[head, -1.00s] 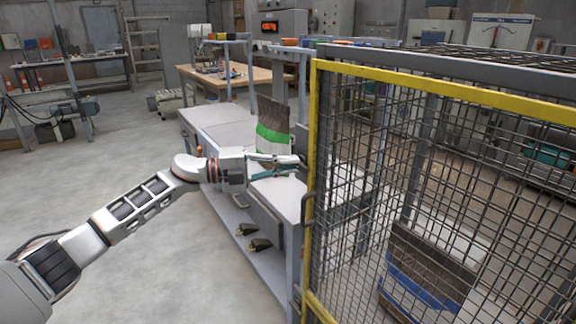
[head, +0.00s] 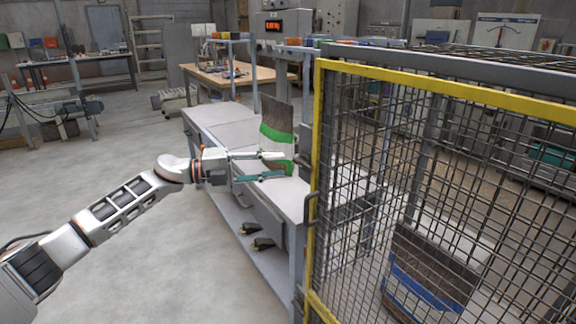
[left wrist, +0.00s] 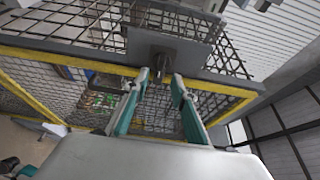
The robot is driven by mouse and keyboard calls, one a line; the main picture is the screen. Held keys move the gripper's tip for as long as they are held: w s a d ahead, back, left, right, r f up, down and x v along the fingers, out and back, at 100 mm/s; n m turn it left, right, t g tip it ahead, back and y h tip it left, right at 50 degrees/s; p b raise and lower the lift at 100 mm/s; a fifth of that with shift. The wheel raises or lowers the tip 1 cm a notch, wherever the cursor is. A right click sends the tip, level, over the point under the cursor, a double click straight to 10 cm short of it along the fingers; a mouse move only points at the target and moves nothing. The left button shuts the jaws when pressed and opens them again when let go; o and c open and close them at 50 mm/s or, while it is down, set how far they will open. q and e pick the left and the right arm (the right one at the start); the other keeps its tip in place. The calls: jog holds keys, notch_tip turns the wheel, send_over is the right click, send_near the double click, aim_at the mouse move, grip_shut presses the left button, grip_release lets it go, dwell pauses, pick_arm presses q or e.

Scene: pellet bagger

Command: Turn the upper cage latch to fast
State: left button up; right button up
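My left gripper (head: 284,166) is open and empty, a short way left of the cage's yellow-framed door (head: 313,140) in the head view. In the left wrist view its two teal and grey fingertips (left wrist: 161,80) are spread apart. A small dark part, which looks like the upper cage latch (left wrist: 160,64), sits on a grey plate (left wrist: 145,42) just beyond and between the fingertips. I see no contact between them. Which way the latch is turned is hard to tell. I cannot make the latch out in the head view. My right gripper is not in view.
A dark door handle (head: 309,208) sits lower on the cage edge. A brown, green and white bag (head: 276,130) stands on the grey bench (head: 222,131) behind my gripper. A bag with a blue band (head: 420,290) is inside the mesh cage. The floor at left is clear.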

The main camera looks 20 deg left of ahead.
pick_arm(q)
jog(key=v, duration=0.7)
dwell(0.3)
jog(key=s+d+f+n+t+y+p, duration=0.2)
jog(key=s+d+f+n+t+p, duration=0.15)
jog(key=d+f+n, duration=0.3)
jog(key=s+d+f+n+t+y+p, duration=0.1)
jog(key=s+d+f+n+t+p, duration=0.15)
jog(key=s+d+f+n, duration=0.45)
jog(key=s+f+n+g+y+p, duration=0.2)
jog(key=s+f+n+y, duration=0.3)
jog(key=s+f, duration=0.5)
jog(key=s+f+n+g+y+p, duration=0.2)
jog(key=s+f+n+y, duration=0.3)
jog(key=s+f, duration=0.6)
jog(key=s+n, duration=0.2)
jog(key=s, duration=0.4)
jog(key=shift+s, duration=0.15)
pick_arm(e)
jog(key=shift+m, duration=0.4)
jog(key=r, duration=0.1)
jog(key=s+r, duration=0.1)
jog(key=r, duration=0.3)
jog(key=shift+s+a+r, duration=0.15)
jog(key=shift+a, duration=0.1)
pick_arm(q)
jog(key=shift+f+n, duration=0.15)
jog(key=shift+n, duration=0.1)
